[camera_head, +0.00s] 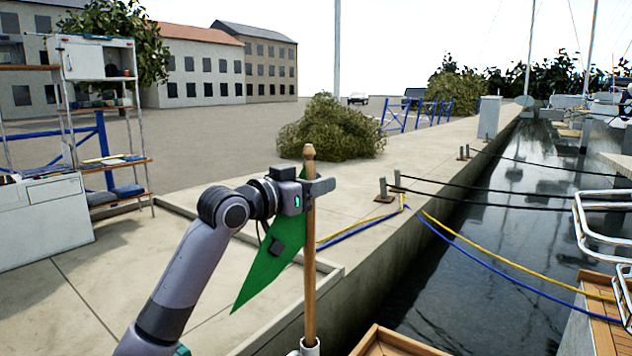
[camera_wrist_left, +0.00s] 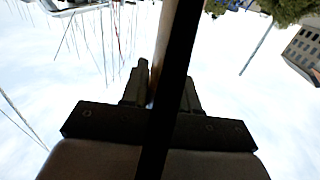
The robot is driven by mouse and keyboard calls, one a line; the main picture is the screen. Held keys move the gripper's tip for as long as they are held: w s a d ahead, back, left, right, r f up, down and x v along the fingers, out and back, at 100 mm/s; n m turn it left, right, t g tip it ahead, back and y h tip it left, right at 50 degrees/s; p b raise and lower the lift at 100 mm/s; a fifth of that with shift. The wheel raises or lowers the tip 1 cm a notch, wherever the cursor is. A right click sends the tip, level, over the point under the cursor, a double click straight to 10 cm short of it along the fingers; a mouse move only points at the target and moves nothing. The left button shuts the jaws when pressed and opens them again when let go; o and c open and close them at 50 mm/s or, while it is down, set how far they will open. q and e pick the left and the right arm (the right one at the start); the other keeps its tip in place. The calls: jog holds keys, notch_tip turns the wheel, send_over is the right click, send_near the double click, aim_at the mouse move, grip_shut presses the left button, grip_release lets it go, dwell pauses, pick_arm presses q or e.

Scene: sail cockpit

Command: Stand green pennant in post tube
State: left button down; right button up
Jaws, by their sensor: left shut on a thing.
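The green pennant (camera_head: 268,268) hangs from an upright wooden staff (camera_head: 309,250) with a rounded knob on top. My left gripper (camera_head: 322,187) is shut on the upper staff, below the knob. In the left wrist view the staff (camera_wrist_left: 175,80) runs dark between the two fingers of my left gripper (camera_wrist_left: 165,88). The grey post tube (camera_head: 304,349) shows at the bottom edge of the head view. The staff's lower end meets the tube's mouth and appears to be in it; how deep is hidden. My right gripper is not in view.
A wooden-topped box edge (camera_head: 392,343) lies right of the tube. Dark water (camera_head: 440,270) lies beyond the quay wall. Yellow and blue ropes (camera_head: 470,252) cross to the right. Chrome rails (camera_head: 600,215) stand at the right edge. Shelves (camera_head: 105,165) stand far left.

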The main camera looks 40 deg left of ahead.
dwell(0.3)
pick_arm(q)
jog(key=c, duration=0.8)
grip_release()
jog(key=shift+f, duration=0.1)
jog(key=shift+s+a+b, duration=0.2)
jog(key=shift+s+b, duration=0.65)
jog(key=shift+s, duration=2.75)
